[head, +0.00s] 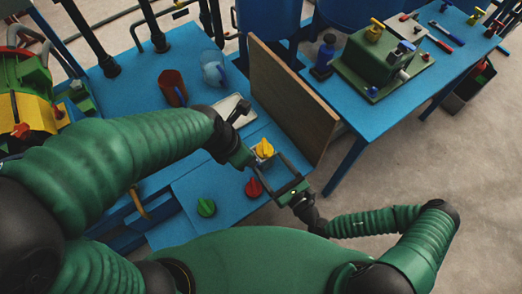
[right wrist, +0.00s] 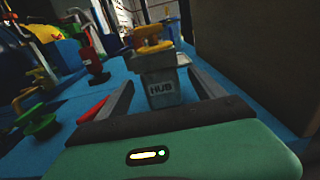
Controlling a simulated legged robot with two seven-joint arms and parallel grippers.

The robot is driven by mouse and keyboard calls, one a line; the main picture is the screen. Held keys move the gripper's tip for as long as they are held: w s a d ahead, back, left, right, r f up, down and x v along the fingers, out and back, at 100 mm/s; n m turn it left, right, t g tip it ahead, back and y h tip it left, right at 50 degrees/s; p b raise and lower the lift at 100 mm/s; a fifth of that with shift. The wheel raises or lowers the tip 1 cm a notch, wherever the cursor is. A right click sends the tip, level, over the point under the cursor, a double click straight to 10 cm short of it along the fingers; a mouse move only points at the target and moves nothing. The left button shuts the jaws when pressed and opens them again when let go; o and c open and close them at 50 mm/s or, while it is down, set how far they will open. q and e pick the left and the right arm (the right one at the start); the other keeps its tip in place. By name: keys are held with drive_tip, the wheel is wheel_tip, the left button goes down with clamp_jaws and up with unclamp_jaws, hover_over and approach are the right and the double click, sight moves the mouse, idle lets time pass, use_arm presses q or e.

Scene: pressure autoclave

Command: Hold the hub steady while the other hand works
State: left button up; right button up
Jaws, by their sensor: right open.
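The hub (head: 264,157) is a small grey block with a yellow knob (head: 264,147) on top, standing on the blue bench. In the right wrist view the hub (right wrist: 163,92) stands upright with its label facing me. My right gripper (head: 271,168) is open, with one finger on each side of the hub. In the right wrist view a gap shows beside the hub, so it is not clamped. My left gripper (head: 241,153) is close beside the hub on its left. Its fingers are largely hidden, so its opening is unclear.
A red knob (head: 254,187) and a green knob (head: 206,207) sit on the bench front. A brown upright panel (head: 290,98) borders the right side.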

drive_tip(key=x, duration=0.8)
clamp_jaws()
use_arm(q)
drive_tip(key=shift+m, duration=0.3)
drive_tip(key=c, duration=0.3)
drive_tip(key=shift+w+d+m, duration=0.1)
drive_tip(key=shift+d+m, duration=0.2)
drive_tip(key=shift+m, duration=0.4)
drive_tip(key=shift+c, duration=1.4)
use_arm(e)
drive_tip(key=shift+s, duration=0.1)
use_arm(q)
drive_tip(key=d+m, duration=0.1)
drive_tip(key=m, duration=0.2)
drive_tip(key=d+m+g, duration=0.1)
drive_tip(key=m, duration=0.3)
drive_tip(key=w+d+m+g+y, duration=0.1)
drive_tip(key=m, duration=0.2)
drive_tip(key=shift+m, duration=0.3)
clamp_jaws()
drive_tip(key=w+d+m+y, duration=0.1)
drive_tip(key=m, duration=0.8)
drive_tip(key=w+d+m+g+y, duration=0.1)
drive_tip(key=m+y, duration=0.1)
drive_tip(key=m, duration=0.6)
drive_tip(key=w+d+m+g+y, duration=0.1)
drive_tip(key=d+m, duration=0.1)
drive_tip(key=m, duration=0.7)
drive_tip(key=shift+w+r+m, duration=0.3)
